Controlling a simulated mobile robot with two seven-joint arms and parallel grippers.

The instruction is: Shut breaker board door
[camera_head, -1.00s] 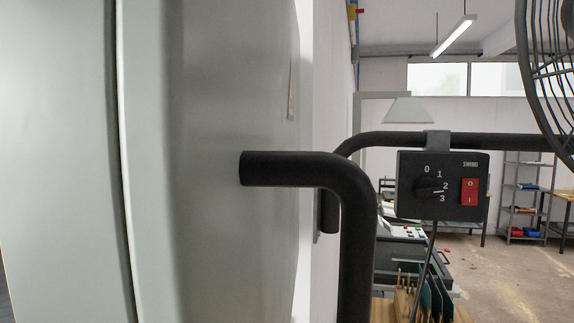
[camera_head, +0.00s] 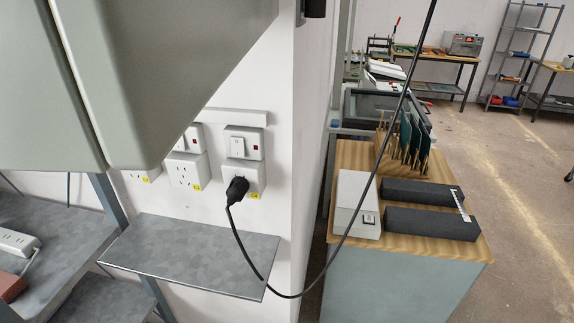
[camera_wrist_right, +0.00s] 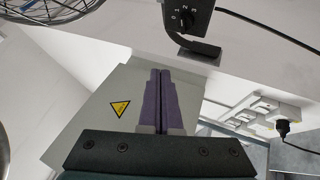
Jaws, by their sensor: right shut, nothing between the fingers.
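The breaker board (camera_head: 185,65) is a grey-green metal box on the white wall, at the upper left of the head view. A panel that looks like its door (camera_head: 40,90) lies along it, with a narrow dark seam between them. I cannot tell whether the door is fully shut. In the right wrist view a grey panel with a yellow warning triangle (camera_wrist_right: 85,122) lies behind my right gripper (camera_wrist_right: 160,72). The gripper's purple fingers are together and empty, in front of the panel; whether they touch it is unclear. My left gripper is not in view.
Wall sockets (camera_head: 243,160) with a black plug and cable sit below the box, above a grey metal shelf (camera_head: 190,262). A wooden-topped cabinet (camera_head: 455,255) stands right. The wrist view shows a black switch box (camera_wrist_right: 187,18) and fan guard (camera_wrist_right: 45,8).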

